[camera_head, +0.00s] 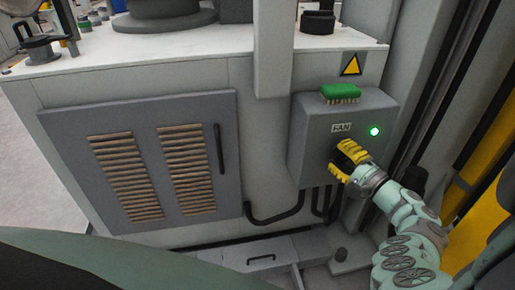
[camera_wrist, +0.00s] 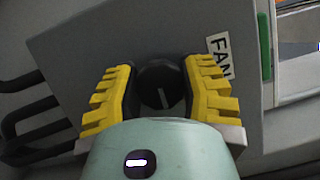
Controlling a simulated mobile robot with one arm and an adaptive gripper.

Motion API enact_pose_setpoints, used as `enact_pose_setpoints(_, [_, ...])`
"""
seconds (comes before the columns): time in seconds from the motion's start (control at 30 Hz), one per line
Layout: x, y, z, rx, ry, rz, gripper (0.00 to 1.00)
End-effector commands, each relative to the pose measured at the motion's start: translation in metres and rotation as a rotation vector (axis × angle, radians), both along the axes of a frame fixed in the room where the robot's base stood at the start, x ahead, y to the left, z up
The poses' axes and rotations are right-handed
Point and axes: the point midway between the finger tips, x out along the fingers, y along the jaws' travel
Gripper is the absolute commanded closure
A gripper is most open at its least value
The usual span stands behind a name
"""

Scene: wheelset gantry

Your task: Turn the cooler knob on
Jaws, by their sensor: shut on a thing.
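The cooler knob (camera_wrist: 162,86) is a round black dial with a pale pointer line, on the front of a grey box labelled FAN (camera_head: 341,127). The FAN label also shows in the wrist view (camera_wrist: 219,57). My gripper (camera_head: 346,160) is at the box front, and its yellow fingers hide the knob in the head view. In the wrist view my gripper (camera_wrist: 160,92) has one ridged finger on each side of the knob, shut on it. The pointer line runs nearly along the direction of the fingers, slightly tilted. A green light (camera_head: 375,131) glows on the box, right of the label.
A green brush (camera_head: 340,92) lies on top of the grey box (camera_head: 310,140). A louvred cabinet door (camera_head: 150,160) is at left. Black cables (camera_head: 275,215) hang below the box. A grey post (camera_head: 273,50) rises beside it.

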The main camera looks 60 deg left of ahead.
Motion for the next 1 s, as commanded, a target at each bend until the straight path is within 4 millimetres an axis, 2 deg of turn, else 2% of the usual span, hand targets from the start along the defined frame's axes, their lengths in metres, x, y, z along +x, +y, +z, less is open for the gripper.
enact_pose_setpoints(0.4, [0.0002, -0.0002, -0.0005, 0.002, 0.009, -0.001, 0.94])
enact_pose_setpoints(0.43, [0.0002, -0.0002, -0.0005, 0.002, 0.009, -0.001, 0.54])
enact_pose_setpoints(0.7, [0.0002, -0.0001, -0.0001, 0.002, 0.007, -0.001, 0.27])
enact_pose_setpoints(1.0, [0.0001, 0.0001, 0.0007, 0.003, 0.006, -0.001, 0.26])
